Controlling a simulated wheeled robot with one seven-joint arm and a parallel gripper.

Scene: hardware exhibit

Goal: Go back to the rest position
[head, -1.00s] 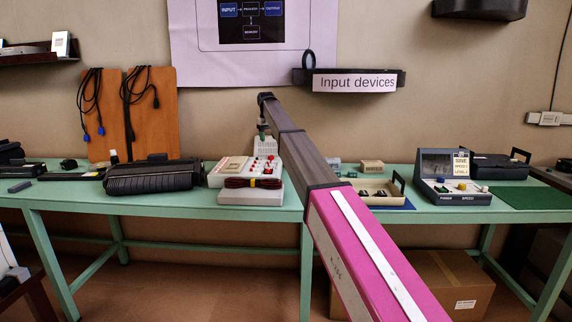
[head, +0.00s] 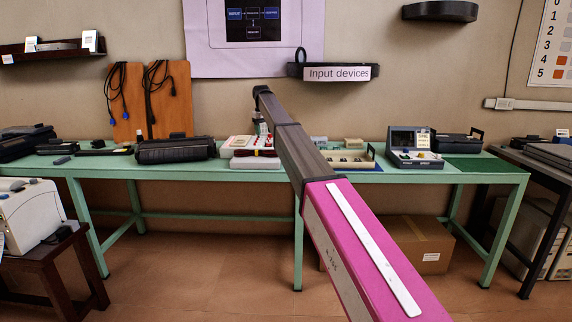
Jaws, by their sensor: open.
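My arm reaches from the bottom right toward the green table (head: 230,186), its far end over the red-and-white control box (head: 243,146). My gripper (head: 258,125) hangs small below the arm's tip, in front of that box. It is open, and nothing shows held in it. Its fingers are too small to make out clearly, and my arm hides part of the table behind it.
A long black case (head: 176,150), a beige tray (head: 350,160) and a grey console (head: 414,150) stand on the table. A printer (head: 28,212) sits on a stool at left. A cardboard box (head: 416,246) lies under the table. The floor in front is clear.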

